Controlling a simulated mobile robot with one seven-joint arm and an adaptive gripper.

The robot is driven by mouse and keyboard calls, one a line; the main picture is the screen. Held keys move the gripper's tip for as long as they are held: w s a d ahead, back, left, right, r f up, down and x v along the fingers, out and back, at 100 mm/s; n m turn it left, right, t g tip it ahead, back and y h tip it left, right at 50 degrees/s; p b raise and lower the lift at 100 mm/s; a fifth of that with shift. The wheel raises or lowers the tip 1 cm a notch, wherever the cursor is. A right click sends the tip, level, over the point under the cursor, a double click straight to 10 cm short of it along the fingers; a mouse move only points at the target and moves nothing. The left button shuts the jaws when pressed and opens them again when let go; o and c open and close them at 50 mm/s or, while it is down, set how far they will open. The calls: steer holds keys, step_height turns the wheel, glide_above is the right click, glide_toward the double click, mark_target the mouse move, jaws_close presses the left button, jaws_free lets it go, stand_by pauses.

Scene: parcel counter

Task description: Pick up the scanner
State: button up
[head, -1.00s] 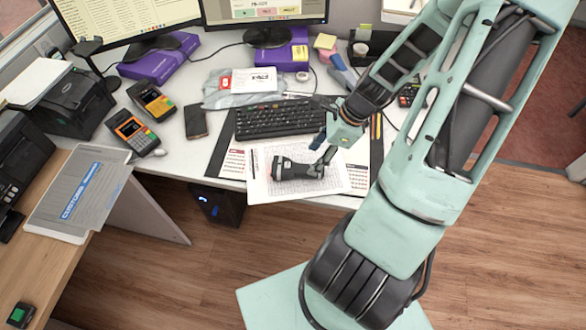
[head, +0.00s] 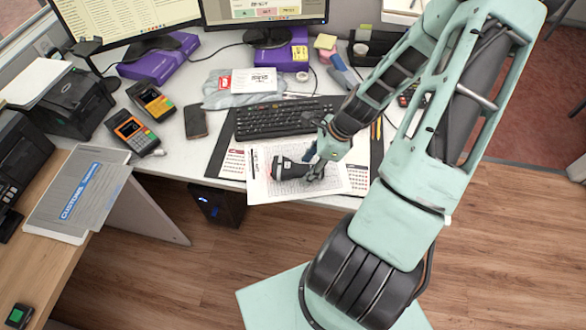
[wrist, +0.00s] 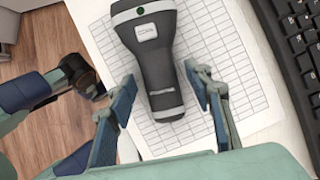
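The scanner (head: 290,167) is dark grey and black and lies on a printed sheet at the front of the desk. In the wrist view the scanner (wrist: 152,58) has a grey label and a small green light on its wide head. My gripper (head: 314,163) is low over the scanner's handle end. In the wrist view my gripper (wrist: 157,85) is open, with one finger on each side of the narrow handle. A gap shows between each finger and the handle, so nothing is held.
The printed sheet (head: 261,186) overhangs the desk's front edge. A black keyboard (head: 275,122) lies just behind it. A phone (head: 196,122), a card terminal (head: 133,131) and purple boxes (head: 160,62) stand farther left and back.

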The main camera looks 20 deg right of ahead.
jaws_close()
